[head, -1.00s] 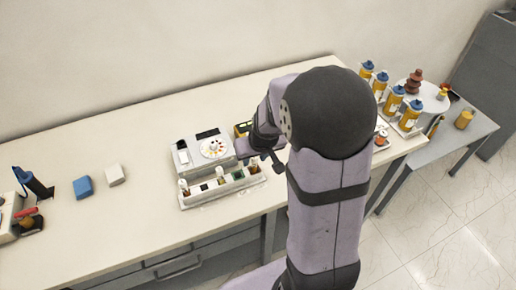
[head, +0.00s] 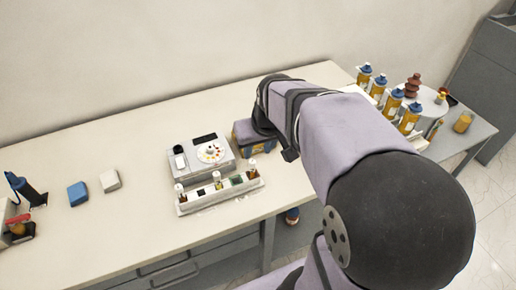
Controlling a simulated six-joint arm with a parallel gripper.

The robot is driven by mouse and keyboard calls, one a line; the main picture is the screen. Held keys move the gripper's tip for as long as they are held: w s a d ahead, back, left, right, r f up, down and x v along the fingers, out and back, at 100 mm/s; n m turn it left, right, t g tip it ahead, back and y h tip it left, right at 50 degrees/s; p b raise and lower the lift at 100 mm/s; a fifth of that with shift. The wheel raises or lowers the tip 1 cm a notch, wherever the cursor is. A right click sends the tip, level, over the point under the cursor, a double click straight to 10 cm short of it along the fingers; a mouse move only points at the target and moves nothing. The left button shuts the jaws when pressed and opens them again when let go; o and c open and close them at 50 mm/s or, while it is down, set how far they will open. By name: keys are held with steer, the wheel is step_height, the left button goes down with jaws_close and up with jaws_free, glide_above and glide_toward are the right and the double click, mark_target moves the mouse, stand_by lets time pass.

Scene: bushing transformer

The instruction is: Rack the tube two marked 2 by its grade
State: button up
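A white rack (head: 208,201) stands at the front of the bench. Tubes with pale caps and amber contents stand in it at the left (head: 180,193), middle (head: 217,181) and right (head: 252,169). Their marks are too small to read, so I cannot tell which is marked 2. A grey tester (head: 188,166) with a round colour disc (head: 211,152) sits just behind the rack. My wrist is over the bench to the right of the tester. My gripper's fingers are mostly hidden by my arm, and I cannot see whether they hold anything.
A blue block (head: 78,193) and a white block (head: 110,180) lie at left. Several blue-capped bottles (head: 411,118) stand at far right. The bench between blocks and tester is clear.

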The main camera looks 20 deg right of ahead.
steer(key=s+a+f+g, duration=0.2)
steer(key=s+a+f, duration=0.1)
steer(key=s+f, duration=0.3)
steer(key=s+a+f+n+g, duration=0.1)
steer(key=s+a+f+g, duration=0.1)
steer(key=s+f, duration=0.4)
steer(key=shift+s+a+g, duration=0.3)
steer(key=shift+s+a, duration=0.5)
steer(key=shift+s, duration=0.3)
